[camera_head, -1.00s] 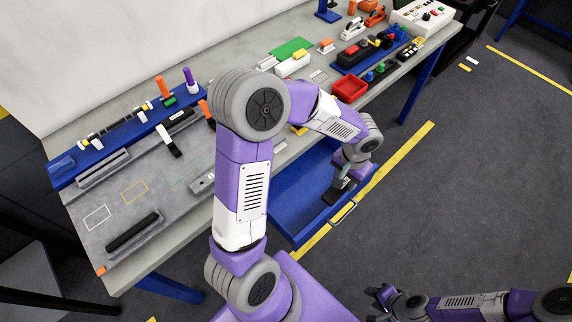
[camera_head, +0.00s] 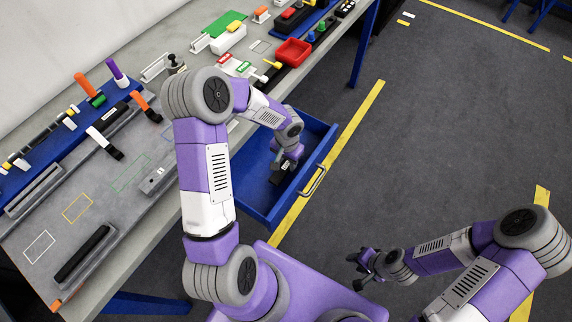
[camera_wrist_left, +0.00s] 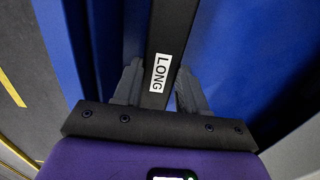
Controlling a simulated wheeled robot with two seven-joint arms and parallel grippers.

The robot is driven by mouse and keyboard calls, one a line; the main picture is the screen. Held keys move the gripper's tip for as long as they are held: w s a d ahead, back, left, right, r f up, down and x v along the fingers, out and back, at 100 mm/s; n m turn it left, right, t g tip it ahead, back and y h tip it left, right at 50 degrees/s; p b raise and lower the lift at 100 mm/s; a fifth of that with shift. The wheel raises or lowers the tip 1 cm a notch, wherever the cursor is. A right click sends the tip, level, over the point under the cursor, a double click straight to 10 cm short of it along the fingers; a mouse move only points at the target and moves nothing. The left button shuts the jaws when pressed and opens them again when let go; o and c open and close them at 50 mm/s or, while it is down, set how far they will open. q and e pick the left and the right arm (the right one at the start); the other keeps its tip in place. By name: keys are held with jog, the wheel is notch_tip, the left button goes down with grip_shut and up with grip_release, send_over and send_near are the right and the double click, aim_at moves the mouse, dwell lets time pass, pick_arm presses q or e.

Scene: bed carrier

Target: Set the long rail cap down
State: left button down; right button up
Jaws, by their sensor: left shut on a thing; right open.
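The long rail cap (camera_wrist_left: 169,35) is a black bar with a white "LONG" label, seen in the left wrist view. It lies between the two grey fingers of my left gripper (camera_wrist_left: 160,88), which is shut on it. In the head view my left gripper (camera_head: 285,166) reaches down into the open blue drawer (camera_head: 258,208). The cap is small and mostly hidden by the gripper there, so I cannot tell whether it touches the drawer floor. My right gripper (camera_head: 361,270) is open and empty, out over the floor.
The grey workbench (camera_head: 128,243) stands at the left, with a blue rack (camera_head: 75,153), a black bar (camera_head: 82,254) and coloured outlines on it. A red bin (camera_head: 293,51) sits farther back. The drawer's front handle (camera_head: 314,180) sticks out. Open floor lies to the right.

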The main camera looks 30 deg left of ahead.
aim_at(287, 164)
pick_arm(q)
notch_tip(287, 164, down, 2)
jog(key=shift+f, duration=0.2)
jog(key=shift+f+b, duration=0.15)
jog(key=shift+b, duration=0.25)
jog(key=c, duration=0.6)
grip_release()
jog(key=shift+r, duration=0.25)
notch_tip(287, 164, up, 12)
jog(key=p, duration=0.3)
jog(key=shift+p, duration=0.3)
